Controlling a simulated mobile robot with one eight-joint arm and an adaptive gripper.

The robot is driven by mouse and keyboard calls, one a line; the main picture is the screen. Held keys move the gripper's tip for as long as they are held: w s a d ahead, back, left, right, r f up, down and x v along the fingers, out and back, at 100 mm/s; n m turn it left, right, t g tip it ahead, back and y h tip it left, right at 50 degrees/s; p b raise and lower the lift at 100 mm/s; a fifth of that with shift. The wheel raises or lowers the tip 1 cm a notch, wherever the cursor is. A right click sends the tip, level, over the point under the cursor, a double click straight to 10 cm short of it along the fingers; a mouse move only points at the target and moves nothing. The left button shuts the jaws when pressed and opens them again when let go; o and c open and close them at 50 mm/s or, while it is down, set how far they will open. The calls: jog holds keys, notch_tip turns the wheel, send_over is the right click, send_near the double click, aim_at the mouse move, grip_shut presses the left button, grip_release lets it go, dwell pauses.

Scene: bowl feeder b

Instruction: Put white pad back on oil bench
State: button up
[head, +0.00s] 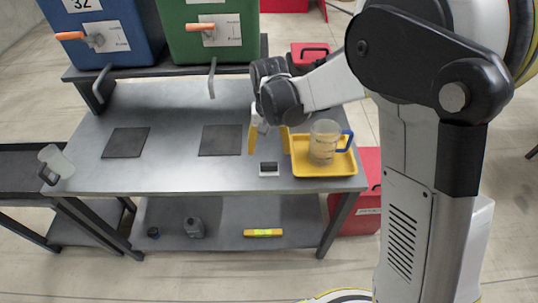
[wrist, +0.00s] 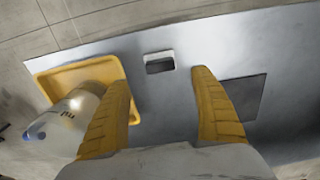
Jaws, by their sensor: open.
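A small white item with a dark middle (head: 269,168), possibly the white pad, lies on the grey metal bench (head: 180,177) near its front edge. It also shows in the wrist view (wrist: 159,62), between and beyond my fingertips. I cannot tell whether its dark middle is a recess or something on top. My gripper (head: 268,140) has its yellow fingers spread, with nothing between them. In the wrist view my gripper (wrist: 160,78) points towards the white item and does not visibly touch it. Which surface is the oil bench is not labelled in view.
A yellow tray (head: 300,171) holding a clear jug (head: 323,143) with a blue handle stands close right of my gripper. Two dark squares (head: 126,142) (head: 221,140) lie on the bench. Blue (head: 105,30) and green (head: 212,25) tanks stand behind. A grey jug (head: 56,160) is at left.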

jog(key=shift+r, duration=1.15)
jog(key=s+d+r+t, duration=0.7)
jog(key=s+d+r, duration=0.7)
jog(key=s, duration=0.3)
jog(key=shift+s+d+r, duration=0.15)
jog(key=shift+s+d, duration=0.25)
jog(key=shift+d, duration=0.35)
